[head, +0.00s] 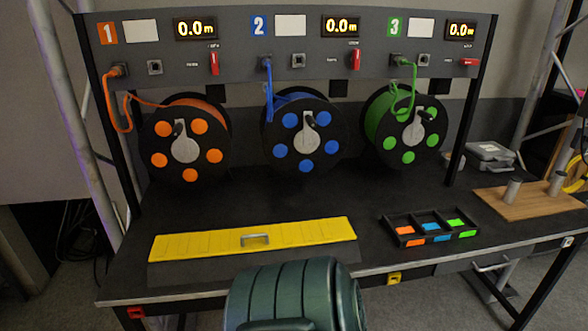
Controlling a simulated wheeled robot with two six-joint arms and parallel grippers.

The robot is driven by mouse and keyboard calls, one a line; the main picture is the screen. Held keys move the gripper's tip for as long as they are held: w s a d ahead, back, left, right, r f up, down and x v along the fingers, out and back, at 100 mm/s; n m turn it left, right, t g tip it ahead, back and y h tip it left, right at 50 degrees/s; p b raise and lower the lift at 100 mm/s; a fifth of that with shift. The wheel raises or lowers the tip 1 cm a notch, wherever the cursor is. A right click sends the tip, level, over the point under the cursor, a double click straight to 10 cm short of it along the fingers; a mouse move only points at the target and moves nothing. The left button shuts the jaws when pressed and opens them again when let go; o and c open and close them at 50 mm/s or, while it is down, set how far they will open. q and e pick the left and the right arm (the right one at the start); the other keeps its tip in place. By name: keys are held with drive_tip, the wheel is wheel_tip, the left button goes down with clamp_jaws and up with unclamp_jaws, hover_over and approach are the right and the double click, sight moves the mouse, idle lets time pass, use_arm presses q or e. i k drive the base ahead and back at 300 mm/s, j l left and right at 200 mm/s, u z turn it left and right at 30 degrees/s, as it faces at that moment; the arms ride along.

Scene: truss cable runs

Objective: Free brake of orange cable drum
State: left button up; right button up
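The orange cable drum (186,143) hangs at the left of the rack, a black reel with orange dots and a grey hub with a dark crank knob. Its orange cable (122,113) loops from a plug (117,70) in the panel down to the reel. Above the drum, under the display reading 0.0m (195,28), a red lever (213,63) points up and down; its small labels are too small to read. Neither of my grippers is in view.
The blue drum (303,134) has a similar upright red lever (355,59); the green drum's (404,128) red lever (469,62) lies sideways. A yellow cover (200,246), a divided black tray (432,228) and a wooden board with posts (535,199) rest on the bench.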

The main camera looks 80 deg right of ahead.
sight(213, 54)
drive_tip(key=z, duration=2.45)
